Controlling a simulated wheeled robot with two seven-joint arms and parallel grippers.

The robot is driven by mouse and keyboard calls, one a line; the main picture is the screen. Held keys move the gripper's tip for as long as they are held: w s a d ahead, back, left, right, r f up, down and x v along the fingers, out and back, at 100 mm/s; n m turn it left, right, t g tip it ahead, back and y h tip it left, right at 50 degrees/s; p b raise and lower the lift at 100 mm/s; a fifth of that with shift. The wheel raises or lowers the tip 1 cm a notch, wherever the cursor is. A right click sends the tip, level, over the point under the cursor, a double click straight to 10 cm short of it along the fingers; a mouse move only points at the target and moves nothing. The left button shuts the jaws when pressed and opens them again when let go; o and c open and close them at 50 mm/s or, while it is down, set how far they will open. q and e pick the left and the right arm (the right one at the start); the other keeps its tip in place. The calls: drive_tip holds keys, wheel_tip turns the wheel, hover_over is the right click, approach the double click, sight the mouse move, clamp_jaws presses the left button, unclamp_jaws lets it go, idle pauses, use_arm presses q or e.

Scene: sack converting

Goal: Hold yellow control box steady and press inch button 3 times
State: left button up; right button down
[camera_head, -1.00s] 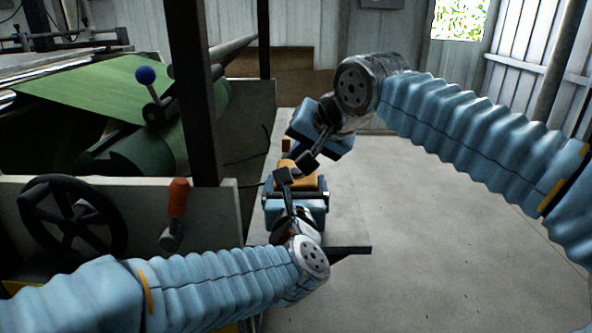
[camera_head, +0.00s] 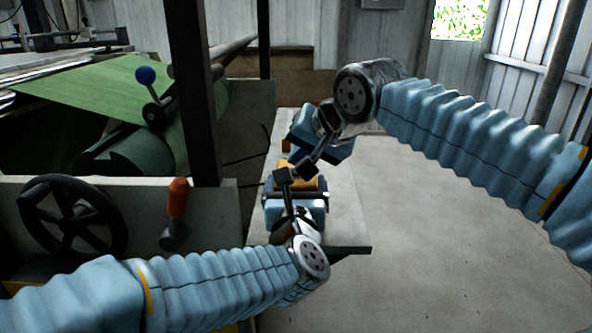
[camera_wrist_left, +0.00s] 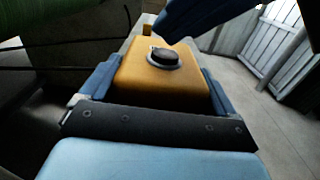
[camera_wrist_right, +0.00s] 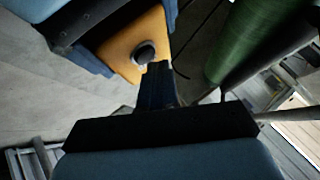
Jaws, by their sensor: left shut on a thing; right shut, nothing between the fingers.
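The yellow control box (camera_head: 309,184) sits at the near end of the pale bench top, partly hidden by my grippers. Its dark round button (camera_wrist_left: 164,57), ringed in grey, faces up in the left wrist view. My left gripper (camera_head: 296,192) is shut on the box, with one blue finger along each side. My right gripper (camera_wrist_right: 157,70) is shut and empty. Its fingertips are close beside the button (camera_wrist_right: 145,53) in the right wrist view. I cannot tell whether they touch it. The box (camera_wrist_right: 126,36) also shows there, at the top.
A machine with a green web (camera_head: 95,90), a black handwheel (camera_head: 72,213) and an orange-handled lever (camera_head: 178,200) stands left of the bench. A dark post (camera_head: 195,90) rises beside it. Open concrete floor (camera_head: 430,240) lies to the right.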

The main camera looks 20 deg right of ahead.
drive_tip(key=shift+f, duration=0.45)
idle(0.7)
drive_tip(key=shift+r, duration=3.35)
drive_tip(key=shift+r, duration=0.1)
idle(0.5)
wheel_tip(320, 180, up, 4)
drive_tip(key=shift+f, duration=0.2)
drive_tip(key=shift+f, duration=0.1)
